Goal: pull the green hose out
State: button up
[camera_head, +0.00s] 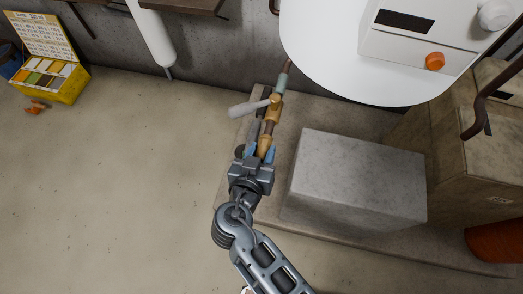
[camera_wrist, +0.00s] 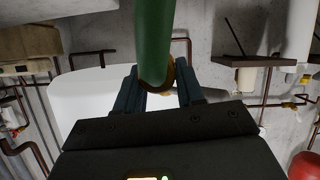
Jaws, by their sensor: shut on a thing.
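The green hose (camera_wrist: 153,38) runs down from the top of the wrist view to a brass collar (camera_wrist: 168,76) between the fingers of my gripper (camera_wrist: 158,96). In the head view, my gripper (camera_head: 261,153) is shut on the brass end (camera_head: 264,147), in line with a brass valve (camera_head: 274,104) on a pipe. The valve has a pale lever (camera_head: 249,108) pointing left. A short greenish section (camera_head: 282,83) shows above the valve. The green hose itself is hard to make out in the head view. Whether the brass end still touches the valve's pipe is unclear.
A white tank (camera_head: 350,75) with a control box (camera_head: 420,35) stands above right. A grey block (camera_head: 355,180) sits close right of my gripper on a low plinth (camera_head: 290,105). A yellow case (camera_head: 55,75) lies far left.

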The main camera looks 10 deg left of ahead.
jog(key=shift+c, duration=0.6)
jog(key=s+b, duration=0.1)
jog(key=s, duration=0.5)
jog(key=shift+s, duration=0.2)
dwell(0.6)
jog(key=shift+a, duration=0.1)
jog(key=shift+r, duration=0.2)
jog(key=shift+r+p, duration=2.35)
jog(key=shift+r, duration=1.5)
grip_shut()
